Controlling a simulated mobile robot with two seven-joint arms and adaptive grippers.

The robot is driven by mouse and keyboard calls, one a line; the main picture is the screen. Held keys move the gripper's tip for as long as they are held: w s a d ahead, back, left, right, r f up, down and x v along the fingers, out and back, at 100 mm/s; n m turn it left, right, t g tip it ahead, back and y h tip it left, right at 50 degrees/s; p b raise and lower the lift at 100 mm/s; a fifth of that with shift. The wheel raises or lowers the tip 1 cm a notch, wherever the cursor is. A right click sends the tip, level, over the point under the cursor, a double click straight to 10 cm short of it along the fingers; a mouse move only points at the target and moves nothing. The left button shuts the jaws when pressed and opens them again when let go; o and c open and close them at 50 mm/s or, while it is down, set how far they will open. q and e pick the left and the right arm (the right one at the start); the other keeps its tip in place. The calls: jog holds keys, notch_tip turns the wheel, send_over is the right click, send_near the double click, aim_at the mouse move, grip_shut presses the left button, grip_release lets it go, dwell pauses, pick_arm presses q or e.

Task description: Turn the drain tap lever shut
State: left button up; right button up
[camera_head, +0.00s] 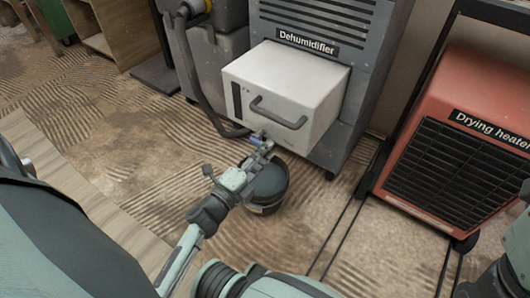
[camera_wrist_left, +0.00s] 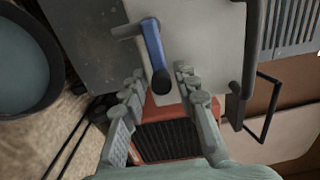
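The drain tap has a blue lever (camera_wrist_left: 153,45) with a dark rounded end, in the left wrist view in front of the pale tank face. A short grey metal piece (camera_wrist_left: 127,31) meets the lever's upper end, and the lever runs roughly crosswise to it. In the head view the tap lever (camera_head: 256,141) is small, below the white tank. My left gripper (camera_wrist_left: 158,76) is open, its two fingertips on either side of the lever's dark end with gaps visible. It also shows in the head view (camera_head: 262,152), over the bucket. My right gripper does not show.
A dark bucket (camera_head: 268,187) stands below the tap. The white tank (camera_head: 285,85) with a dark handle projects from the grey dehumidifier (camera_head: 325,25). A dark hose (camera_head: 188,75) hangs to the left. A red drying heater (camera_head: 455,140) stands right. Ridged floor lies open at left.

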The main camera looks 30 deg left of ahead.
pick_arm(q)
jog(key=shift+o, duration=0.3)
jog(key=s, duration=0.7)
jog(key=shift+s+a, duration=0.25)
